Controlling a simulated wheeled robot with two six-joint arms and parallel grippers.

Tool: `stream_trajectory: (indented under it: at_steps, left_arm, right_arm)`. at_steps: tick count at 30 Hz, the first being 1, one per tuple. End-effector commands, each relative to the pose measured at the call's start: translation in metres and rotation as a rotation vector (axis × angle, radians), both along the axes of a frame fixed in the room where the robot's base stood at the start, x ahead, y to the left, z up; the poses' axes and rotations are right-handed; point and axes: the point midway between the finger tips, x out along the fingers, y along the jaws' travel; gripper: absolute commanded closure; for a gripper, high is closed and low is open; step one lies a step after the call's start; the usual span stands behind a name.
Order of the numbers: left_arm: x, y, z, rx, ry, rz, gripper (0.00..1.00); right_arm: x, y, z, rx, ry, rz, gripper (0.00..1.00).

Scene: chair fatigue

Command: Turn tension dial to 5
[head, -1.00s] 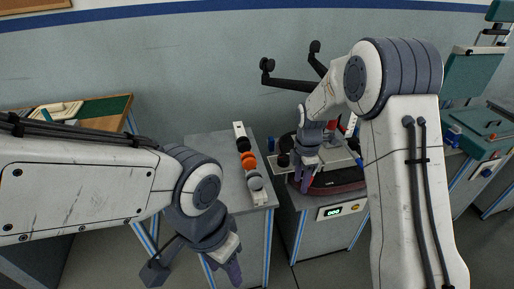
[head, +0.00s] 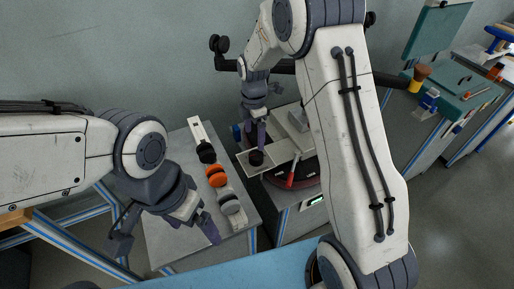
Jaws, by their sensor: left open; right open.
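A dark round knob (head: 256,158), which may be the tension dial, sits on a pale plate of the test machine (head: 290,172). Any numbers or pointer on it are too small to read. My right gripper (head: 258,143) points down right at the knob, its purple fingers open. I cannot tell whether the fingers touch the knob or are around it. My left gripper (head: 207,226) is open and empty, over the front of the grey cabinet (head: 165,240), beside the row of wheels.
A white rack (head: 197,131) on the cabinet holds a black wheel (head: 206,152), an orange wheel (head: 216,175) and a grey wheel (head: 229,204). A green-lit display (head: 314,201) is on the machine's front.

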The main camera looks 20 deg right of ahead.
Motion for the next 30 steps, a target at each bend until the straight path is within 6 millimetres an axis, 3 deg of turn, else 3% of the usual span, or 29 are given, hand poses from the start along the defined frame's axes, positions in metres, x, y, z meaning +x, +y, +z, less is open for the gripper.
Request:
stream_trajectory:
  at_steps: [15,21,29,30]
  left_arm:
    - [0.0,0.0,-0.001,0.0,0.0,0.0,0.07]
    - [0.0,0.0,-0.001,0.0,0.0,0.0,0.07]
    - [0.0,0.0,-0.001,0.0,0.0,0.0,0.07]
    - [0.0,0.0,-0.001,0.0,0.0,0.0,0.07]
  right_arm:
    - [-0.002,-0.003,-0.087,0.0,0.004,-0.004,0.06]
    - [-0.001,-0.002,-0.099,0.0,0.002,-0.004,0.06]
    - [-0.001,-0.002,-0.1,0.0,0.001,-0.003,0.06]
    - [-0.001,-0.002,-0.1,0.0,0.001,-0.003,0.22]
